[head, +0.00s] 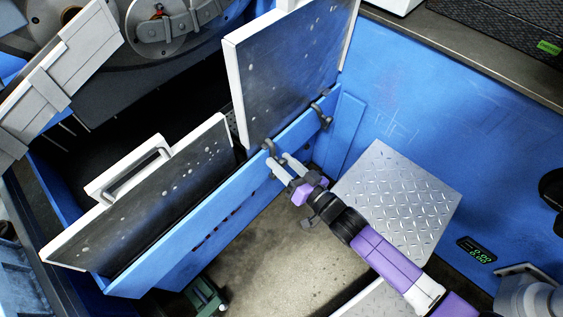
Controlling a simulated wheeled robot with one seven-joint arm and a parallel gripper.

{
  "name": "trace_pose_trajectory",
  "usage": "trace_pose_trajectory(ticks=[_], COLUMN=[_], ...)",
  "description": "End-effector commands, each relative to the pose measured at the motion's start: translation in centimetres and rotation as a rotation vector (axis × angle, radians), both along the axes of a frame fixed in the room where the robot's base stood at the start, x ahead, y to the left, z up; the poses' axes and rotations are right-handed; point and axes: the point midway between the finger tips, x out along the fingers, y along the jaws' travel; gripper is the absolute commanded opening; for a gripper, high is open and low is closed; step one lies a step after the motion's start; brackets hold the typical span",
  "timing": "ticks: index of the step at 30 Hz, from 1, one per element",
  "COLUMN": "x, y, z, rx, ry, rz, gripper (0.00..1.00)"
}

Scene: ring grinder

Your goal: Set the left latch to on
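A small dark hooked latch (268,146), the left one of two, sits on the top edge of the blue front wall, by the gap between the two doors. A second dark latch (321,114) is farther right on the same edge, by the foot of the raised door. My gripper (278,159) reaches in from the lower right. Its two pale fingers are spread apart with a visible gap, and nothing shows between them. The fingertips are just below the left latch, close to it. I cannot tell whether they touch it.
The right door (290,70) stands upright. The left door (150,195) with a white handle leans along the blue wall (205,235). A metal tread plate (400,200) lies under my arm. Grinder machinery (165,25) is behind. Grey floor is open below the wall.

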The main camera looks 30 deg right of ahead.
Motion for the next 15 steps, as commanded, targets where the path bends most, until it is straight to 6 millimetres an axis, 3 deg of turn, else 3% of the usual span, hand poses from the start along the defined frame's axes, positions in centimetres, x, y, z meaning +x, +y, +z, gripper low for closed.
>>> trace_pose_trajectory(ticks=[8, 15], x=[-0.5, -4.1], y=[0.0, -0.7], z=[0.2, 0.4], rx=[-0.004, -0.004], ry=[-0.002, -0.001], rz=[0.002, -0.001], gripper=[0.47, 0.47])
